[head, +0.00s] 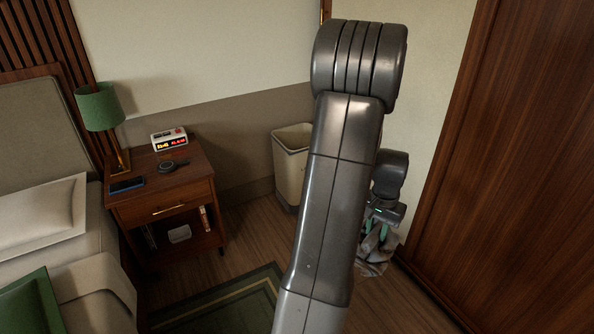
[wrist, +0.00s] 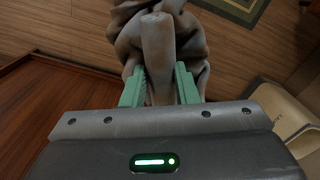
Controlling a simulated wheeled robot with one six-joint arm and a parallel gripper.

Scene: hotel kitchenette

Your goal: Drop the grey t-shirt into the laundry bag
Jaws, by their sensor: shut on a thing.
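My gripper (head: 376,234) is low at the right of the head view, partly behind my own arm, with its teal fingers pointing down. It is shut on the grey t-shirt (head: 373,265), which hangs bunched below the fingers close to the floor; I cannot tell whether it touches. In the wrist view the gripper (wrist: 160,78) pinches a fold of the t-shirt (wrist: 158,42). A beige open-topped container (head: 290,172), possibly the laundry bag, stands by the wall left of my arm. It also shows at the right edge of the wrist view (wrist: 280,121). Its inside is mostly hidden.
A wooden nightstand (head: 161,199) with a green lamp (head: 100,108), clock (head: 169,139) and phone (head: 127,185) stands left of the container. A bed (head: 45,215) is at far left. A dark wood panel (head: 510,170) rises close on the right. A green rug (head: 222,303) lies in front.

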